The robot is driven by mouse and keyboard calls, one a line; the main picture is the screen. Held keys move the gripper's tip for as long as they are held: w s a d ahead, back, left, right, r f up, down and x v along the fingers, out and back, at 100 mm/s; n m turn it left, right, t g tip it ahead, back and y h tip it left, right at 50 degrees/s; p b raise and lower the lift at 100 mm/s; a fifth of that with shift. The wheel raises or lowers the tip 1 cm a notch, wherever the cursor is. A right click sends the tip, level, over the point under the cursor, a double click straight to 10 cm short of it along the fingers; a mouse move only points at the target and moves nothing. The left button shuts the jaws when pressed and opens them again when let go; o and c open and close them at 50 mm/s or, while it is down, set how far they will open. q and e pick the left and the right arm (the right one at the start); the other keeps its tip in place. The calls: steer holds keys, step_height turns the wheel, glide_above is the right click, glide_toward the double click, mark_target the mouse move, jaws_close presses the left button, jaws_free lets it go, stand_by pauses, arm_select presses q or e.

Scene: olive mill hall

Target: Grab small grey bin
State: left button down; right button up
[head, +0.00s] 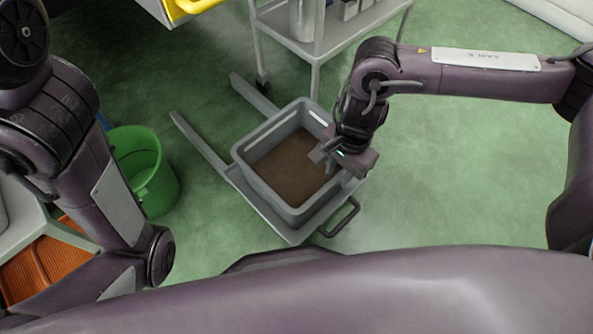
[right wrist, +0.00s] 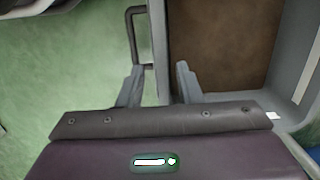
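The small grey bin (head: 243,152) is an open rectangular tub with a brown, level mass or floor inside. It stands on a grey low carrier (head: 290,235) on the green floor. My right gripper (head: 326,160) is at the bin's right side, pointing down at the rim. In the right wrist view the gripper (right wrist: 158,80) is open, its fingers apart, with the bin's grey wall (right wrist: 171,45) running between them; the right finger is on the inner side. I cannot tell whether the fingers touch the wall. My left arm shows at left, but its gripper is out of view.
A green bucket (head: 148,170) and an orange ribbed crate (head: 45,265) stand left. A grey cart (head: 335,35) stands behind. Floor at right is clear.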

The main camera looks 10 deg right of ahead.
step_height(320, 180, down, 2)
steer(key=shift+a+f+b, duration=0.1)
steer(key=shift+a+b, duration=0.05)
steer(key=shift+b, duration=0.35)
steer(key=f+b, duration=0.2)
steer(key=a+f+b, duration=0.1)
steer(key=f+b, duration=0.1)
steer(key=f, duration=0.1)
steer(key=shift+w, duration=0.1)
steer(key=shift+r, duration=0.1)
jaws_close()
steer(key=shift+s+d, duration=0.15)
steer(key=shift+s, duration=0.1)
stand_by(0.4)
steer(key=shift+w, duration=0.1)
